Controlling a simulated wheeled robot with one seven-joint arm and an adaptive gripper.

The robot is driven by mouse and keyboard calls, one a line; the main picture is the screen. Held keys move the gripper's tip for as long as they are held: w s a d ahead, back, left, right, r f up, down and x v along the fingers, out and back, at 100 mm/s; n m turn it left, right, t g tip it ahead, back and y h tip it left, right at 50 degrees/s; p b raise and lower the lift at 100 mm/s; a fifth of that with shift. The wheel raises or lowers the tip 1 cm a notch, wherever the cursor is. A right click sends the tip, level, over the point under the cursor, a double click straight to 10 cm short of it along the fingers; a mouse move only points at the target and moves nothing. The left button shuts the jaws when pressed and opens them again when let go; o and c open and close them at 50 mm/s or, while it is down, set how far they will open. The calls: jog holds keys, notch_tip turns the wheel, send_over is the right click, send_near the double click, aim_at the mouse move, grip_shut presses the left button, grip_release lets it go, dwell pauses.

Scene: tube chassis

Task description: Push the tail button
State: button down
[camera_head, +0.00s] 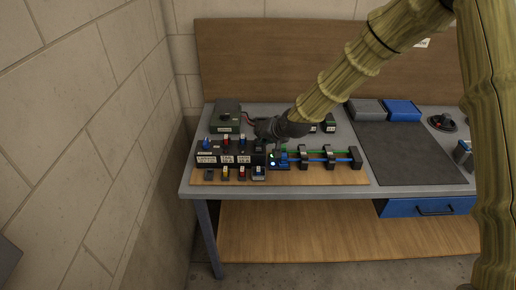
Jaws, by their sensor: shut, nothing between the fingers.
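A black control box (230,152) with several coloured knobs or buttons and white labels stands on a wooden board at the left of the bench. The labels are too small to read, so I cannot tell which one is the tail button. My gripper (273,142) is shut and empty, at the right end of the box, near a small lit unit (281,160) with green and white lights. The dark gripper hides part of this area, and I cannot tell whether its tips touch anything.
Green and blue tubes (325,154) run through black holders to the right. A green box (227,117) stands behind the control box. A dark mat (408,153), grey and blue bins (402,110) and a round black item (441,122) are farther right. A wall borders the left side.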

aim_at(261, 147)
jog(key=shift+f, duration=0.2)
jog(key=shift+f, duration=0.25)
jog(key=shift+f+b, duration=0.25)
jog(key=shift+b, duration=0.1)
dwell(0.7)
jog(key=shift+r, duration=0.15)
jog(key=shift+r+p, duration=0.4)
jog(key=shift+r, duration=0.2)
notch_tip(261, 147, up, 6)
jog(key=p, duration=0.3)
dwell(0.6)
